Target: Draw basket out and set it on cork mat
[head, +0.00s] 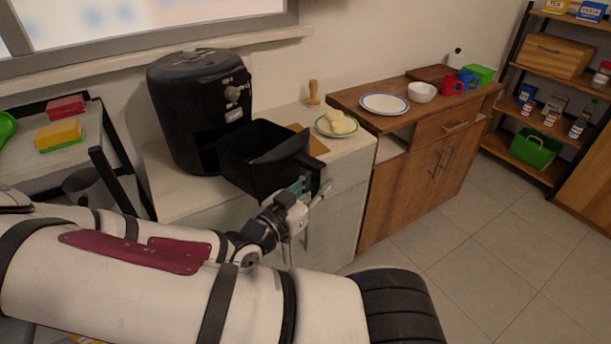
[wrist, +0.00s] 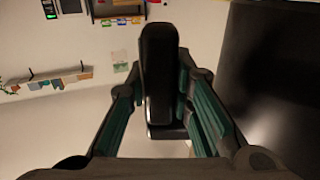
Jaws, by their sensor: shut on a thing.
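The black basket (head: 248,174) is in front of the black air fryer (head: 185,115), whose lower front shows a dark opening. The basket looks upright; I cannot tell whether its back edge is fully clear of the fryer or how high it is above the counter. My gripper (head: 303,188) is shut on the basket's handle, at the basket's right end. In the wrist view the black handle (wrist: 159,65) stands between the two fingers of my gripper (wrist: 162,105). The cork mat (head: 317,144) shows behind the basket, which hides much of it.
A green-rimmed plate with pale food (head: 337,124) sits right of the mat. A wooden stamp-like object (head: 313,93) stands behind. The wooden cabinet (head: 370,185) at right bears a white plate (head: 385,104), bowl (head: 422,92) and mugs. A cart with sponges (head: 60,134) is at left.

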